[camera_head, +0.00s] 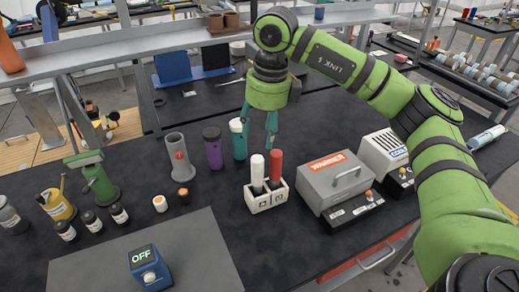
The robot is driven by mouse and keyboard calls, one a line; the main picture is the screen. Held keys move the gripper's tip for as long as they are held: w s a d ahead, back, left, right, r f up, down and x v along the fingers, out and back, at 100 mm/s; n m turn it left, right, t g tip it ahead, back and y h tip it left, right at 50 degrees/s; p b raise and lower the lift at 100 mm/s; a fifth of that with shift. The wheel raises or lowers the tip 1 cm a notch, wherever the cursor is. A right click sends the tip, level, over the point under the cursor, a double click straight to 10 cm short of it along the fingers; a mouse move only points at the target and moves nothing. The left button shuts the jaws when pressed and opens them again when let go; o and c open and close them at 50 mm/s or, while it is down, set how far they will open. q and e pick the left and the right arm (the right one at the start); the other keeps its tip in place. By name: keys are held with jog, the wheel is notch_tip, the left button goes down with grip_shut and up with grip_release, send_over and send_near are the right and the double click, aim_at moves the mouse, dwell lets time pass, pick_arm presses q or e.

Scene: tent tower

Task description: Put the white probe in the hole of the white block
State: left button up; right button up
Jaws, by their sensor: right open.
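The white block (267,201) stands on the dark bench near the middle of the head view. The white probe (257,169) stands upright at the block's left opening, with its white part up and a dark part below. Its lower end is hidden by the block. A red probe (275,164) stands upright at the block's right opening, beside the white one. My right gripper (258,127) points down above the probes, its teal fingers apart and empty. It appears clear of both probes. My left gripper is not in view.
The grey warmer box (331,181) stands just right of the block. Purple (212,148) and teal (238,140) bottles and a grey cylinder (180,157) stand to the left. A grey mat (197,262) with a blue OFF device (149,267) lies front left.

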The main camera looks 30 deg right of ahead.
jog(key=shift+s+d+r+b, duration=0.1)
jog(key=shift+s+r+b, duration=0.05)
jog(key=shift+r, duration=0.95)
jog(key=shift+s+r+b, duration=0.1)
jog(key=shift+r+b, duration=0.05)
jog(key=shift+r, duration=0.95)
